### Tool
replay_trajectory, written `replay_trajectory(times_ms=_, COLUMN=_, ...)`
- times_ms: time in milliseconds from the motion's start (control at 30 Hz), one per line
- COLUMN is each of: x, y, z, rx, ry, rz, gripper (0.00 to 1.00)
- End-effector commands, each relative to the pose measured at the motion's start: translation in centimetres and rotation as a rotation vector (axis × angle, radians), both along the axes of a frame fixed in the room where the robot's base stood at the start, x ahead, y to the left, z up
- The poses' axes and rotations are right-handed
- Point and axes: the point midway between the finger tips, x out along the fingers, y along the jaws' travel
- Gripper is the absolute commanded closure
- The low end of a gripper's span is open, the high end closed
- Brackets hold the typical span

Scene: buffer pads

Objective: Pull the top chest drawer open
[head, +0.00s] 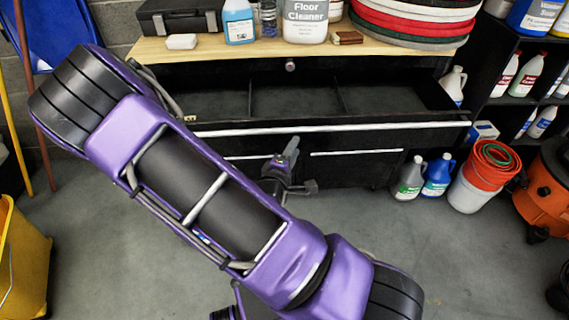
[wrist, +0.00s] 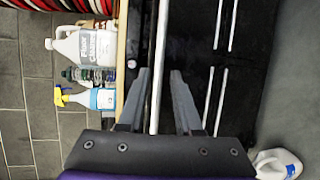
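The black chest (head: 350,172) stands under a wooden top. Its top drawer (head: 300,100) is pulled out, and its empty, divided inside shows. A long silver handle (head: 330,127) runs along the drawer's front edge. My gripper (head: 291,148) is just below the handle, near the middle of the drawer front. In the wrist view, my gripper (wrist: 160,75) is open, with its two fingers apart. The handle (wrist: 160,60) lines up between them there, and I cannot tell whether either finger touches it. My arm covers the drawer's lower left part in the head view.
Floor cleaner (head: 305,20), a blue bottle (head: 238,22) and stacked pads (head: 415,20) stand on the wooden top. Jugs (head: 437,175) and a white bucket (head: 470,188) stand on the floor at right. A yellow bucket (head: 22,262) is at left. Floor in front is clear.

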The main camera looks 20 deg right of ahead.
Motion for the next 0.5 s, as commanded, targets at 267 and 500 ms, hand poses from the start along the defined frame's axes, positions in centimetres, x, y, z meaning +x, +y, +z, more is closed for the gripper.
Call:
replay_trajectory(times_ms=267, x=-4.4, y=3.7, z=1.6, rx=-0.002, ry=0.003, rz=0.004, gripper=0.67)
replay_trajectory(times_ms=500, x=-5.8, y=4.8, z=1.6, rx=0.0, ry=0.001, rz=0.002, gripper=0.67)
